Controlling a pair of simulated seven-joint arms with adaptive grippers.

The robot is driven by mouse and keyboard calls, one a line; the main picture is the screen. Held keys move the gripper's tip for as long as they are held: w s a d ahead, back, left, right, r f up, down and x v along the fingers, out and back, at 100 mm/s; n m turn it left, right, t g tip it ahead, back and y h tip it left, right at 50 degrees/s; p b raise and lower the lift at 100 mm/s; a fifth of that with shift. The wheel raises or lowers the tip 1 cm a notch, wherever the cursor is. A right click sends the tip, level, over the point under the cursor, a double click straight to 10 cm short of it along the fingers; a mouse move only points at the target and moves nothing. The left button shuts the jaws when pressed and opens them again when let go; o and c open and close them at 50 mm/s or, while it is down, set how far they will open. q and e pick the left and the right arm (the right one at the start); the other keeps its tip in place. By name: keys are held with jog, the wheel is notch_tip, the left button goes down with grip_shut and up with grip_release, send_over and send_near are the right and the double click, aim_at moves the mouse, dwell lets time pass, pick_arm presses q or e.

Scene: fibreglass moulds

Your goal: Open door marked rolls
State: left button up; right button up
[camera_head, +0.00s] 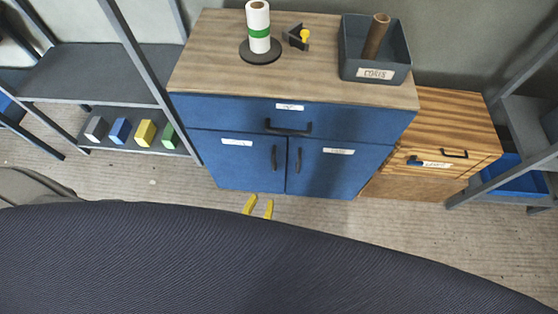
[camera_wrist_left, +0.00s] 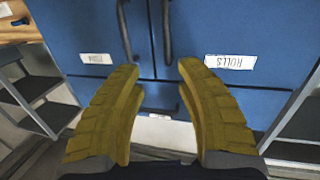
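The blue cabinet (camera_head: 290,115) has two shut doors below a shut drawer. The left door (camera_head: 233,165) has a white label (camera_head: 237,142), too small to read in the head view, and a dark vertical handle (camera_head: 274,158). In the wrist view, which is upside down, the label on this door reads ROLLS (camera_wrist_left: 230,62), and its handle (camera_wrist_left: 167,28) shows near the door seam. My left gripper (camera_head: 258,203) is open and empty, its yellow fingers apart below the doors. In the wrist view the gripper (camera_wrist_left: 159,70) faces the cabinet, with neither handle between its fingertips. My right gripper is not in view.
The right door (camera_head: 335,165) has its own handle (camera_head: 298,160). A roll on a stand (camera_head: 258,25), a tape dispenser (camera_head: 297,38) and a grey bin (camera_head: 375,70) stand on top. A wooden cabinet (camera_head: 440,120) is at right, a grey shelf (camera_head: 90,70) at left. Floor before the doors is open.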

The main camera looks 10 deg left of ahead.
aim_at(273, 162)
pick_arm(q)
jog(key=shift+t+y, duration=0.3)
jog(key=w, duration=1.1)
jog(key=w+r, duration=0.1)
jog(key=w, duration=0.5)
jog(key=shift+w+r, duration=0.1)
jog(key=shift+w, duration=0.15)
jog(key=shift+c, duration=0.3)
grip_shut()
